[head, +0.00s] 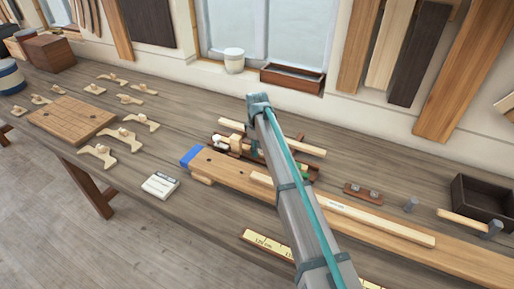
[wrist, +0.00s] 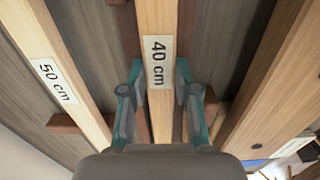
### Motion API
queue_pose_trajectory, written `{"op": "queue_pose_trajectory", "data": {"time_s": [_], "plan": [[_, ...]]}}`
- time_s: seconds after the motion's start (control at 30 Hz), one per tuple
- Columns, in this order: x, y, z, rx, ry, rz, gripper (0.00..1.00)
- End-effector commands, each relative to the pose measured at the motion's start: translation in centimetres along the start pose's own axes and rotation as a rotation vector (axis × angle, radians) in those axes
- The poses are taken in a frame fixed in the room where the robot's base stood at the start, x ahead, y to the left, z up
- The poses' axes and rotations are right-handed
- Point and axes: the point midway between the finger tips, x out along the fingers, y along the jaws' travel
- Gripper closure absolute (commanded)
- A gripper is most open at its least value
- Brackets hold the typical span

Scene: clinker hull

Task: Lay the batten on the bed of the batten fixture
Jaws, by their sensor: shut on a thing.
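My gripper (wrist: 159,100) is shut on a pale batten marked 40 cm (wrist: 161,20), with one finger on each side of it. The batten is at a dark red-brown rack (wrist: 66,123); I cannot tell whether it still touches the supports. In the head view my gripper (head: 254,150) is low behind my arm, which hides much of the held batten. A batten marked 50 cm (wrist: 40,62) lies beside it on the rack. In front of the rack is a long orange-brown plank (head: 225,170) with holes and a blue end, possibly the batten fixture.
A pale labelled strip (head: 390,225) lies along the plank. A dark open box (head: 482,198), grey posts (head: 411,204) and a small block (head: 362,194) stand to the right. A white device (head: 160,185), a yellow scale (head: 266,241) and several small wooden tools (head: 97,155) are to the left and front.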

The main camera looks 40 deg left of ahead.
Motion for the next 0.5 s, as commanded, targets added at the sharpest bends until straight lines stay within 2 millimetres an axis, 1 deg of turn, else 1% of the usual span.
{"op": "queue_pose_trajectory", "data": {"time_s": [0.37,0.4,0.47,0.5], "plan": [[0.4,0.02,-0.01,0.0,0.001,0.001,1.0],[0.34,0.02,-0.02,0.0,0.001,0.001,0.65],[0.33,0.02,-0.02,0.0,0.001,0.001,0.55],[0.32,0.02,-0.02,0.0,0.001,0.001,0.48]]}}
